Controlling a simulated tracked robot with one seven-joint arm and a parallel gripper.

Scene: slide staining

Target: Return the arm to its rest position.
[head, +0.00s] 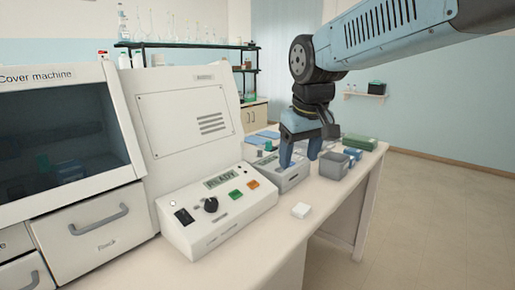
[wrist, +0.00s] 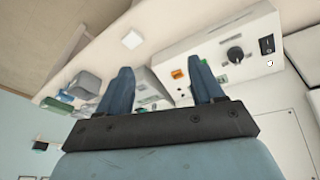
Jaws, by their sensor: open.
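My gripper (head: 301,158) hangs from my blue arm at the centre right of the head view, pointing down over the bench near a grey device. Its two blue fingers are spread apart. In the wrist view, my gripper (wrist: 164,90) shows both fingers apart with nothing between them. The grey device (head: 292,180) on the bench is partly hidden behind the fingers; I cannot tell from these views how far the fingertips are above it.
The cover machine (head: 70,130) stands at left, beside a white control panel (head: 215,213) with a display. A small white box (head: 301,210) lies near the bench's front edge. Grey containers (head: 333,165) and a green box (head: 360,142) are right of my gripper. Open floor (head: 440,200) lies right.

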